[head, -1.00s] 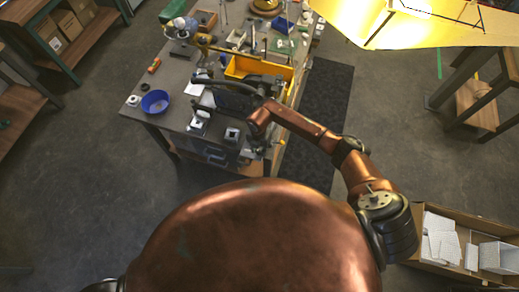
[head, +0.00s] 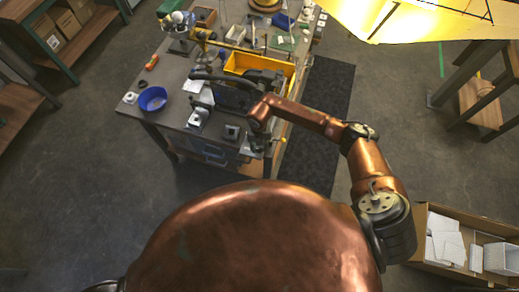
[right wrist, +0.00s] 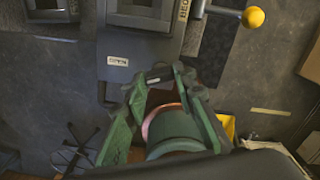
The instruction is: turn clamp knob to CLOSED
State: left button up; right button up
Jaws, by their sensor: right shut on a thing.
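In the right wrist view my right gripper (right wrist: 160,80) has its green fingers closed in at the lower middle. Between the fingertips is a small dark piece with a white mark, seemingly the clamp knob (right wrist: 154,79); the fingers hide most of it. A dark clamp body (right wrist: 145,45) with a small white label reading OPEN (right wrist: 118,61) lies just beyond the fingertips. I cannot read a CLOSED label. In the head view my right arm reaches to the bench's near right corner, where the gripper is hard to make out. My left gripper is not in view.
A lever with a yellow ball (right wrist: 253,17) sticks out right of the clamp. The workbench (head: 176,70) carries a blue bowl (head: 153,98), a yellow bin (head: 245,65) and several tools. A dark mat (head: 322,110) lies on open floor to the right.

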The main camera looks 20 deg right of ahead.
aim_at(259, 149)
jog(key=n+b, duration=0.9)
jog(key=shift+s+d+f, duration=0.1)
jog(key=shift+f, duration=0.15)
jog(key=shift+r+n+b, duration=0.2)
jog(key=shift+n+b, duration=1.6)
jog(key=shift+n, duration=0.3)
jog(key=shift+s, duration=0.1)
jog(key=o, duration=1.1)
jog(key=shift+o, duration=0.3)
jog(key=shift+r, duration=0.55)
notch_tip(259, 149, up, 11)
